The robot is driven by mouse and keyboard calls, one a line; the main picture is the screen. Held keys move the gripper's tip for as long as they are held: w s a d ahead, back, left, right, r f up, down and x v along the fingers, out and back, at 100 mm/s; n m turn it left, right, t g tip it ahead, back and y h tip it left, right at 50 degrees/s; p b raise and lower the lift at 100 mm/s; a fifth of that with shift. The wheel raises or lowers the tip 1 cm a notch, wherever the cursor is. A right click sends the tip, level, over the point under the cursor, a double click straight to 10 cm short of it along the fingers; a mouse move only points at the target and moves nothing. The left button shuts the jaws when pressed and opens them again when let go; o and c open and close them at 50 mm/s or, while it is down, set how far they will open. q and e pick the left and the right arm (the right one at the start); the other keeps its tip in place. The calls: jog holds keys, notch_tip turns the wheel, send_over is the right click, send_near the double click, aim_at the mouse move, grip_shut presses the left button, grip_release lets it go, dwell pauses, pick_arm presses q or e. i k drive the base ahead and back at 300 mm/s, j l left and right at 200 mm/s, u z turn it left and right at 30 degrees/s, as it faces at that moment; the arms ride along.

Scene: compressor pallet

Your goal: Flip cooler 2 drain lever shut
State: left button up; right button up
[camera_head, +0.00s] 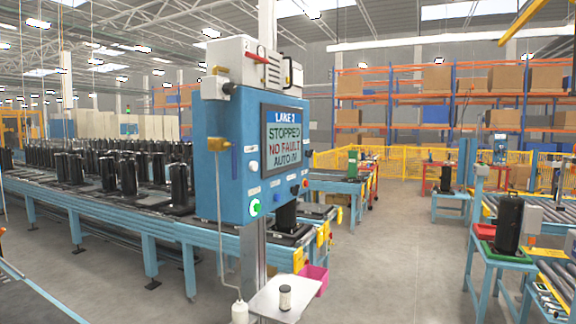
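A blue control cabinet (230,190) stands on a post in the middle. On its left side is a brass valve (222,145) with a small blue lever (234,162) that points down. A thin tube (219,210) runs down from this valve to a white bottle (239,312). Higher up is another brass fitting (220,70). A red handle (254,53) lies slanted on the white box (240,65) on top of the cabinet. I cannot read a label naming cooler 2. Neither of my grippers is in view.
The cabinet screen (287,137) reads stopped, no fault. A small tray (270,300) with a little jar (285,297) and a pink bin (314,278) sit below. A conveyor (110,210) with many black units is behind at left. The floor (400,260) at right is clear.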

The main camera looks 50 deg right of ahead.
aim_at(233, 144)
jog(key=z, duration=1.35)
